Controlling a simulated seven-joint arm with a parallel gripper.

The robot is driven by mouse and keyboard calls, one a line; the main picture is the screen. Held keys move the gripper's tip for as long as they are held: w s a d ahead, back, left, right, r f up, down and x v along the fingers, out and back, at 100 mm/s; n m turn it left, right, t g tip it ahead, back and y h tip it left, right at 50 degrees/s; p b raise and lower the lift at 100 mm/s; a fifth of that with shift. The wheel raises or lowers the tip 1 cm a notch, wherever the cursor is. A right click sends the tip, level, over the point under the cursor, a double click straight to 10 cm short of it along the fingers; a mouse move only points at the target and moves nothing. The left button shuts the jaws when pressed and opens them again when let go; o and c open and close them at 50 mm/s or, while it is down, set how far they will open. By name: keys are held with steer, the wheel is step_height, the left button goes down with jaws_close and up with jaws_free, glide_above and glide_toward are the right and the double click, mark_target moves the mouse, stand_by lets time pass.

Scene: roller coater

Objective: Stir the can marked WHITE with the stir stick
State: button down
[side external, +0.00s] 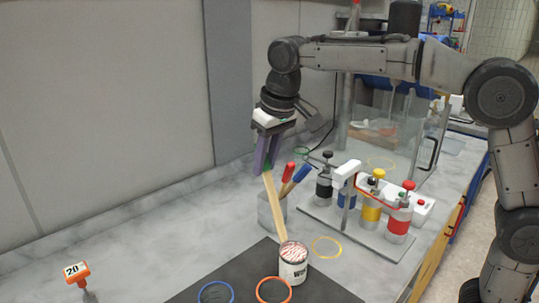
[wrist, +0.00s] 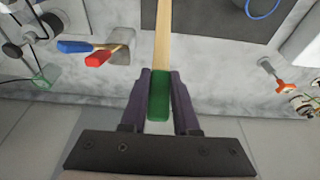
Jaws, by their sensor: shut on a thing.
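My gripper (side external: 263,160) is shut on the green handle of the wooden stir stick (side external: 274,205). In the wrist view my gripper (wrist: 159,78) has its purple fingers on both sides of the green handle, and the stir stick (wrist: 162,35) runs out past the top edge. In the side view the stick slants down to the can marked WHITE (side external: 294,272). Its lower end meets the open top, and the tip is hidden there. The can stands upright, with red streaks in the pale paint. The can is not seen in the wrist view.
A grey holder (side external: 270,213) with red- and blue-handled tools stands close behind the stick. A rack with black, yellow and red bottles (side external: 371,203) is at the right. Coloured rings, including an orange one (side external: 274,279), lie around the can. An orange marker "20" (side external: 77,272) stands at left.

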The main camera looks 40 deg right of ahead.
mark_target(274, 202)
steer(key=shift+s+f, duration=0.5)
steer(key=shift+f, duration=0.85)
steer(key=shift+s+f, duration=0.45)
steer(key=shift+f, duration=0.9)
steer(key=shift+s+f, duration=0.5)
steer(key=shift+f, duration=0.85)
steer(key=shift+a, duration=0.1)
